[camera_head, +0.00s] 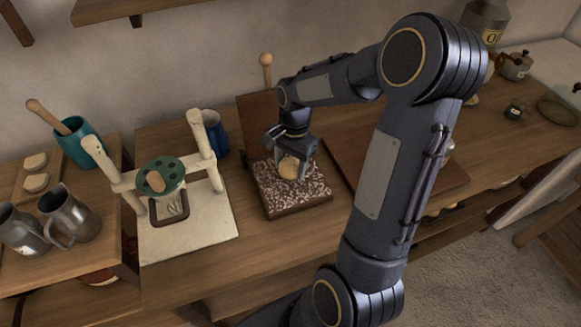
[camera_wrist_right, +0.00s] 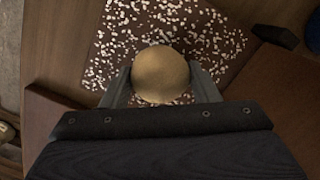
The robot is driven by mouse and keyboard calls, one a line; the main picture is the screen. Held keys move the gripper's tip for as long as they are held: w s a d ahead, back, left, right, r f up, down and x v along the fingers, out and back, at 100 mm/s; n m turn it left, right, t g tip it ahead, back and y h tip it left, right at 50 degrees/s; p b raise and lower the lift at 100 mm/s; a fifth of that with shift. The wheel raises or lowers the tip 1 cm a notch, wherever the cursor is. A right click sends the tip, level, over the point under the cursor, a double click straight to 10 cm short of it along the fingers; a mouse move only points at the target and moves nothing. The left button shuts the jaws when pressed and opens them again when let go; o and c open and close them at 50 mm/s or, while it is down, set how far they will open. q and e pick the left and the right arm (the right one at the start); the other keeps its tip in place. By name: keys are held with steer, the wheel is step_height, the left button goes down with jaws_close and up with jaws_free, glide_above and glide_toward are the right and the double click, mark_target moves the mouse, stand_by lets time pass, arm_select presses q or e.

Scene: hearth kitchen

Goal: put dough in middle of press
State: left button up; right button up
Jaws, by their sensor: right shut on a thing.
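The dough (camera_head: 288,168) is a pale tan ball; it also shows in the right wrist view (camera_wrist_right: 161,75). My right gripper (camera_head: 290,171) is shut on it, with one finger on each side. The press has a dark square base (camera_head: 290,205) with a white-speckled top and an upright wooden lid (camera_head: 258,125) at the back with a knobbed handle. The gripper is over the speckled base, and the dough appears near its middle or slightly back of it. I cannot tell whether the dough touches the surface. My left gripper is out of view.
A cream stand with a green holed disc (camera_head: 171,165) is left of the press, with a blue mug (camera_head: 215,135) behind it. A reddish-brown board (camera_head: 345,150) lies to the right. Metal jugs (camera_head: 70,213) and a teal pot (camera_head: 80,143) stand at far left.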

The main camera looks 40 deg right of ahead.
mark_target(293, 167)
steer(key=shift+f, duration=0.95)
steer(key=shift+f, duration=0.15)
steer(key=o, duration=0.8)
step_height(293, 167, up, 11)
steer(key=d, duration=0.1)
steer(key=s+a+n+t, duration=0.2)
steer(key=s+a+n, duration=0.2)
steer(key=s, duration=0.1)
steer(key=s+a+r+n+t+y, duration=0.1)
steer(key=s+a+n+t, duration=0.1)
steer(key=s+a+n, duration=0.2)
steer(key=s+a+r+n+t+y, duration=0.1)
steer(key=s+a+n+t, duration=0.1)
steer(key=s+a+n, duration=0.3)
steer(key=shift+s+a+r, duration=0.1)
steer(key=shift+s, duration=0.35)
steer(key=shift+s+a+r, duration=0.1)
steer(key=shift+s, duration=0.3)
